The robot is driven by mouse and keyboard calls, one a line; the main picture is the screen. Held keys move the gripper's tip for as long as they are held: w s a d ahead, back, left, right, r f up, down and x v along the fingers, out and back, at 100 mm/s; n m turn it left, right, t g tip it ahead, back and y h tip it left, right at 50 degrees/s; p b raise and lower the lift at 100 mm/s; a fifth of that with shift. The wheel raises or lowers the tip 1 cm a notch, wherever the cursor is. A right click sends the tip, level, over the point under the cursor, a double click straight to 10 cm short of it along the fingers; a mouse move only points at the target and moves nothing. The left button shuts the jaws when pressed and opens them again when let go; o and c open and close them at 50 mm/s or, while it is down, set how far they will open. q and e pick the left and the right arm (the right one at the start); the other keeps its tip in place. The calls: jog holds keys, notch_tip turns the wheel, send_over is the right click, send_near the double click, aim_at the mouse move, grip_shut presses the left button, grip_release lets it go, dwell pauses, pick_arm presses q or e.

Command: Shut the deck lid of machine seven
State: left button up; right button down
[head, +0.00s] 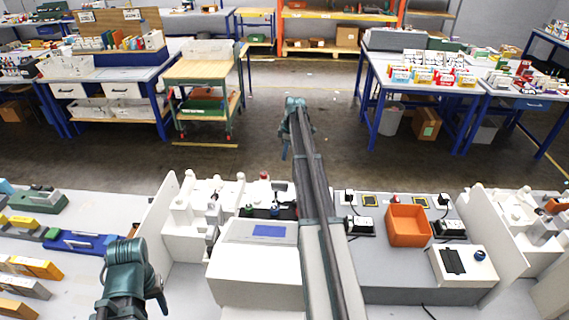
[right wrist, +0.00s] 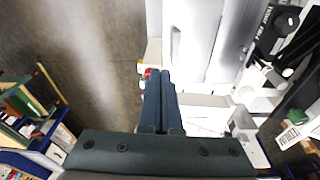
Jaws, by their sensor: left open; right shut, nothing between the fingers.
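A white machine (head: 258,258) with a blue display stands on the bench at the front middle, partly hidden by my right arm. I see no number on it and cannot tell which part is the deck lid or whether it is open. My right gripper (head: 284,152) is beyond the machine, over the back of the bench or the floor. In the right wrist view its fingers (right wrist: 160,78) are shut and empty, near a red-topped part and pale grey panels (right wrist: 195,35). My left gripper (head: 158,290) is open, left of the machine, above the bench.
An orange bin (head: 408,225) and a white control box (head: 463,265) sit right of my right arm. White upright dividers (head: 157,225) flank the station. Blue and yellow items (head: 85,241) lie on the left bench.

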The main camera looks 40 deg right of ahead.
notch_tip(320, 180, up, 4)
jog(key=n+h+p, duration=0.1)
jog(key=h+p, duration=0.1)
jog(key=p, duration=0.1)
send_over(280, 182)
jog(key=s+a, duration=0.1)
jog(key=s, duration=0.1)
pick_arm(q)
notch_tip(280, 182, up, 4)
jog(key=shift+b, duration=0.35)
pick_arm(e)
jog(key=shift+w, duration=0.2)
pick_arm(q)
jog(key=shift+f, duration=0.1)
pick_arm(e)
jog(key=shift+f, duration=0.1)
jog(key=f+b, duration=0.4)
jog(key=w+f+b, duration=0.1)
jog(key=f+b, duration=0.4)
jog(key=d+f+b, duration=0.1)
jog(key=f+b, duration=0.3)
jog(key=shift+w+f+b, duration=0.15)
jog(key=shift+f+b, duration=0.1)
jog(key=shift+b, duration=0.05)
pick_arm(q)
notch_tip(280, 182, down, 14)
pick_arm(e)
jog(key=shift+f, duration=0.1)
pick_arm(q)
jog(key=shift+r, duration=0.2)
